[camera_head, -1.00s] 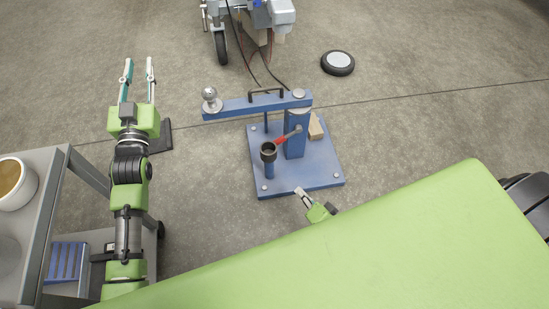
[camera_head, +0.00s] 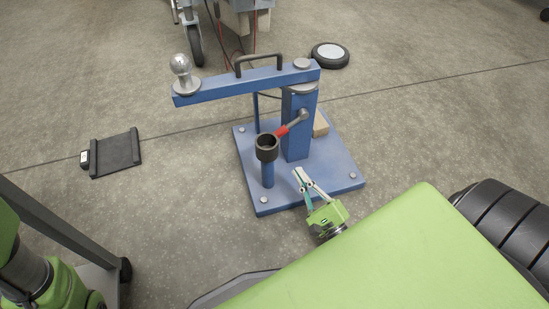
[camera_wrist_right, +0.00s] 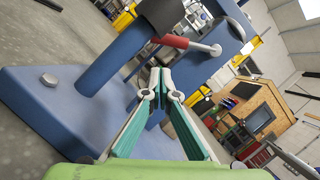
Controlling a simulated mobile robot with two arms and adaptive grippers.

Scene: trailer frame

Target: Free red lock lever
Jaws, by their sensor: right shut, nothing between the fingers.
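The red lock lever (camera_head: 281,131) is a red grip on a grey rod that runs up right to a pivot on the blue upright post (camera_head: 296,135). Its red end lies close to a black cup (camera_head: 267,150) on a short blue post. The lever also shows in the right wrist view (camera_wrist_right: 172,41), above my fingertips. My right gripper (camera_head: 299,176) is shut and empty, over the front part of the blue base plate (camera_head: 335,180) and below the lever, apart from it. It also shows in the wrist view (camera_wrist_right: 160,78). My left gripper is out of view; only part of its arm shows.
A blue beam (camera_head: 225,84) with a ball hitch (camera_head: 181,70) and black handle (camera_head: 257,62) tops the post. A wood block (camera_head: 321,126) lies behind it. A wheel (camera_head: 330,54) and a flat black scale (camera_head: 114,154) lie on the floor. A cart stands lower left.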

